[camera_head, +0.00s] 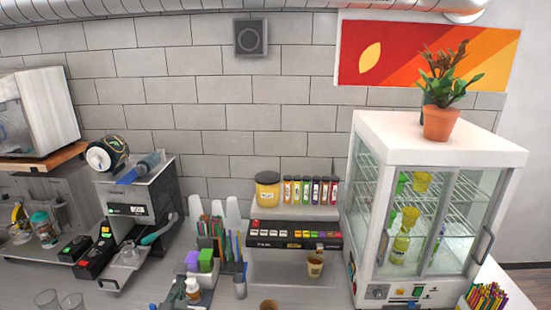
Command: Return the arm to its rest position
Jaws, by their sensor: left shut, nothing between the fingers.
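I cannot make out either gripper in the head view, and no arm of mine reaches over the counter. The cup sealer (137,208) stands upright at the left against the tiled wall. It is a dark and metal machine with a black and white roll (107,154) on top, a teal handle (158,234) at its front right and a tray (124,256) low at the front. I see nothing touching it.
A glass-doored display fridge (430,150) with a potted plant (440,122) on top stands at the right. A topping rack (293,235) and a brown cup (315,265) are in the middle. Clear cups (72,302) are at the lower left.

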